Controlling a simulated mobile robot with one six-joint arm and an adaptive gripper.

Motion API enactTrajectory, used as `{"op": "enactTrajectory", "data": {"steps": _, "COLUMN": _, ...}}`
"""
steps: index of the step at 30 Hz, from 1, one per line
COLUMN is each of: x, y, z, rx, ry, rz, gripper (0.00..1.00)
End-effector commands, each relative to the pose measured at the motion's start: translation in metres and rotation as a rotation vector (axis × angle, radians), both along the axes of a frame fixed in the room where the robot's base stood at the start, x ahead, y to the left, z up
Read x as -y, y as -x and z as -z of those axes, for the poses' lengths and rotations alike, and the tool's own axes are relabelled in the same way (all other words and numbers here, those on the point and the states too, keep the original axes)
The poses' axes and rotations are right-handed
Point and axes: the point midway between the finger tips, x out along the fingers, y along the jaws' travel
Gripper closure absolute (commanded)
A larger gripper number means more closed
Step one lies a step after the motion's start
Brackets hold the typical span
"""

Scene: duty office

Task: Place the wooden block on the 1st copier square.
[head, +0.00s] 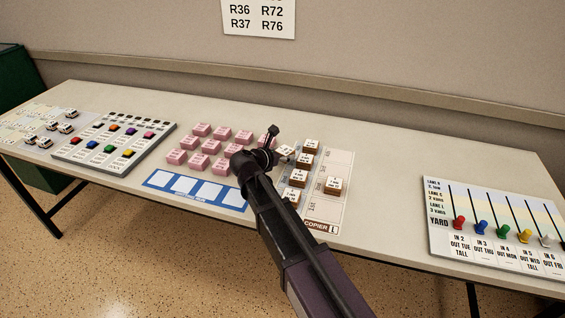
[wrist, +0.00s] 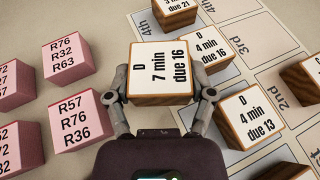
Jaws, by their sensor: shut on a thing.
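My gripper (wrist: 163,88) is shut on a wooden block (wrist: 160,72) with a white top reading "D 7 min due 16". The block is gripped at its two sides, left of the copier sheet's column of blocks. In the head view the held block (head: 286,151) shows just beyond my gripper (head: 277,153). The copier sheet (head: 340,162) has squares marked in order and a brown "COPIER 1" strip (head: 321,227) at its near end. The 1st squares lie by that strip; my arm partly hides this end. Whether the held block touches anything beneath is unclear.
Several other wooden blocks (head: 304,160) stand on the sheet, one (head: 333,185) apart to the right. Pink blocks (head: 212,146) stand close left, behind a blue-framed strip (head: 196,189). A yard board (head: 492,225) with pegs lies right; bare table separates it from the sheet.

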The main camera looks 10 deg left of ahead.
Motion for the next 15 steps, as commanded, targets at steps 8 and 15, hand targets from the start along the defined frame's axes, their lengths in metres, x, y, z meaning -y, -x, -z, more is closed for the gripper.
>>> {"op": "enactTrajectory", "data": {"steps": 8, "x": 0.0, "y": 0.0, "z": 0.024, "rx": 0.0, "ry": 0.0, "rz": 0.0, "gripper": 0.77}}
{"op": "enactTrajectory", "data": {"steps": 15, "x": 0.0, "y": 0.0, "z": 0.031, "rx": 0.0, "ry": 0.0, "rz": 0.001, "gripper": 0.77}}
